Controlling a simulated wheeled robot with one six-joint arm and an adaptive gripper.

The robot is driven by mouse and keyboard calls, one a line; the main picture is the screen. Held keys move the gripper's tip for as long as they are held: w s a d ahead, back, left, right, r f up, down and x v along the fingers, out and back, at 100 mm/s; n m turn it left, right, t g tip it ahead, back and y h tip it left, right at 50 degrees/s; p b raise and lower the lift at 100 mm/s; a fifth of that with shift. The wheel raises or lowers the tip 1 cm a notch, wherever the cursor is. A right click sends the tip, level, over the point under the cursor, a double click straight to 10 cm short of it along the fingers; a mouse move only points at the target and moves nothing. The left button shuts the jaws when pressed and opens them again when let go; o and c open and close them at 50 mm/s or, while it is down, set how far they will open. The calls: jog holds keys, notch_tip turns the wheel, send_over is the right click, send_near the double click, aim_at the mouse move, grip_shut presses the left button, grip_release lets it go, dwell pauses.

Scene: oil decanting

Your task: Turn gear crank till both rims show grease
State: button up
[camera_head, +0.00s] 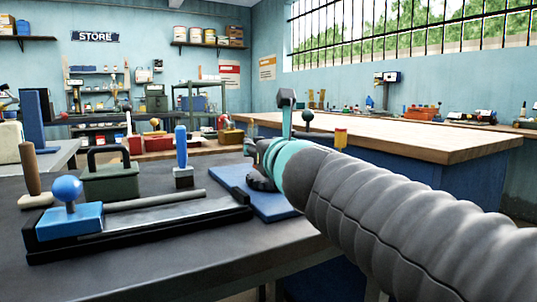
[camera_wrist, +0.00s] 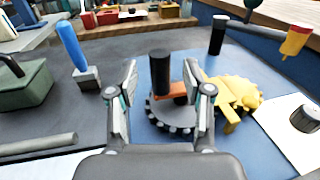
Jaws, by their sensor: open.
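In the wrist view, a dark gear (camera_wrist: 172,122) and a yellow gear (camera_wrist: 238,95) lie side by side on a blue base plate (camera_wrist: 262,150). An orange crank arm (camera_wrist: 175,92) sits over the dark gear and bears an upright black handle (camera_wrist: 160,70). My gripper (camera_wrist: 162,76) is open, with one finger on each side of the handle in the picture; I cannot tell whether they touch it. No grease is discernible on the visible rims. In the head view my arm hides the gears and most of the gripper; part of the blue plate (camera_head: 232,180) shows.
A blue-handled tool (camera_wrist: 70,45) stands left of the gripper, near a green box (camera_wrist: 25,88). A dark bar with a red-and-yellow grip (camera_wrist: 295,40) stands behind right. A white plate with a black knob (camera_wrist: 305,118) is at right. A blue-knobbed slide (camera_head: 75,215) lies front left.

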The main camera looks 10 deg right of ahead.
jog(key=shift+s+d, duration=0.2)
jog(key=shift+s, duration=1.1)
jog(key=shift+s+d, duration=0.25)
jog(key=shift+s, duration=1.05)
jog(key=shift+s+d, duration=0.2)
jog(key=shift+s, duration=1.1)
